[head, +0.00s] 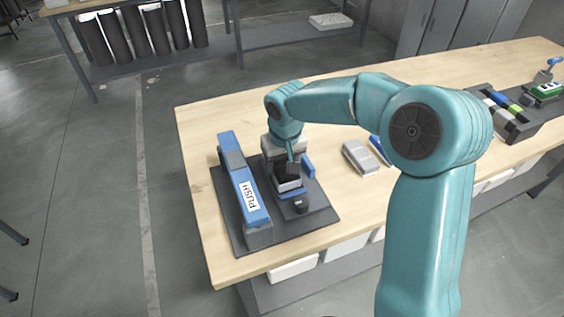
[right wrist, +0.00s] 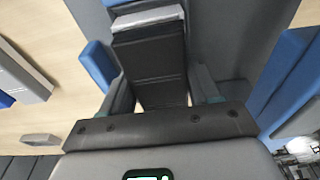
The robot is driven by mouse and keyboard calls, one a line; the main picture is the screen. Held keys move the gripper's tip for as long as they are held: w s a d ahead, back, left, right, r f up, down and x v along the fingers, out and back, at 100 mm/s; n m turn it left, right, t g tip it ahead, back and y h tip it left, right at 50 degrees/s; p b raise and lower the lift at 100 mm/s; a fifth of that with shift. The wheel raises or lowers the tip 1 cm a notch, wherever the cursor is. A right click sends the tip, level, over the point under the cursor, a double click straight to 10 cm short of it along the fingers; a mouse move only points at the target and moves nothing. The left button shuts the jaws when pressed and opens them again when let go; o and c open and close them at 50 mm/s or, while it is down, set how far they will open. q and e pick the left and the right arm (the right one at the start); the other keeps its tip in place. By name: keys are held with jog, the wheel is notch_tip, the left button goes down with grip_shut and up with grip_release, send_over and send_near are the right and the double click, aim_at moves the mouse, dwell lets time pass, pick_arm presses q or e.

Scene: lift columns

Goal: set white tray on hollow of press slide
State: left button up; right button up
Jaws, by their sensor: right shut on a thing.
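The press stands on a dark base plate (head: 235,222) at the table's left end, with a long blue bar labelled PUSH (head: 240,180). My right gripper (head: 289,168) points down over the press slide (head: 290,194), right of the bar. In the right wrist view its fingers (right wrist: 165,85) are shut on a dark block with a white end, which I take as the white tray (right wrist: 148,17). The tray's pale edge also shows in the head view (head: 288,185). Blue slide shows just beyond it. The hollow is hidden, and I cannot tell whether the tray touches it. My left gripper is not in view.
A grey box (head: 359,157) and a blue piece (head: 380,150) lie right of the press. A dark tray with several coloured items (head: 512,125) is at the far right. Bare wood (head: 200,130) lies behind the press.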

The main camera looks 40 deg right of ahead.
jog(key=shift+f+b, duration=0.4)
dwell(0.8)
jog(key=o, duration=1.6)
jog(key=shift+r+p, duration=2.65)
jog(key=shift+r, duration=0.9)
